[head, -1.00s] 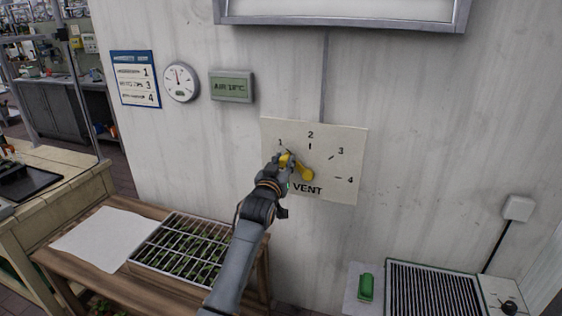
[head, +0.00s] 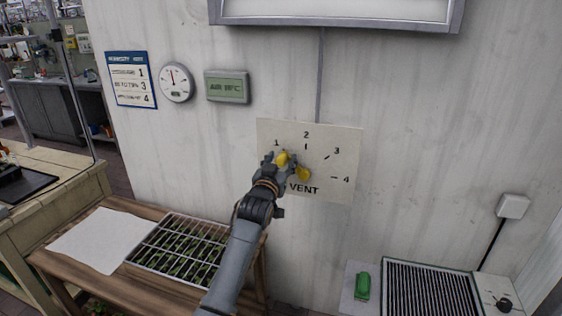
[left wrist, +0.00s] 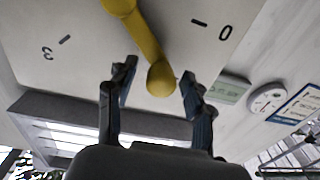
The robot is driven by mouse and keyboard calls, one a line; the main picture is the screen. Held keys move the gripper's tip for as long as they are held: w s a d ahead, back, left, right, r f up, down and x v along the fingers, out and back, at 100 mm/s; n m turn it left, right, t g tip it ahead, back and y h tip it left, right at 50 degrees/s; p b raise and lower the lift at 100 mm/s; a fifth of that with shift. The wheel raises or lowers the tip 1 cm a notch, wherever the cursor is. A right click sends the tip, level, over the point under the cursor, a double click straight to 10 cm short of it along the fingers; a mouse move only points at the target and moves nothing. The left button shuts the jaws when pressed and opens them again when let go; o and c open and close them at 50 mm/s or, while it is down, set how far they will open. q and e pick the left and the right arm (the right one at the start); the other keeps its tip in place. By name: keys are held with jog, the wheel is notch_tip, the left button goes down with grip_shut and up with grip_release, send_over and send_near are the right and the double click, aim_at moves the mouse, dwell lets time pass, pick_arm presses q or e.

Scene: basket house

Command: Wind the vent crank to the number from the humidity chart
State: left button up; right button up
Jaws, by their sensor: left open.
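My right gripper is not in view.
A round gauge (head: 176,82) and a grey-green air display (head: 228,87) hang right of the chart. A wooden bench (head: 125,290) below holds a seedling tray (head: 180,248) and white sheet (head: 103,240). A green block (head: 362,286) lies beside a black grille (head: 430,292) at lower right.

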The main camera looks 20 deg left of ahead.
pick_arm(q)
jog(key=s, duration=1.2)
jog(key=shift+f, duration=0.25)
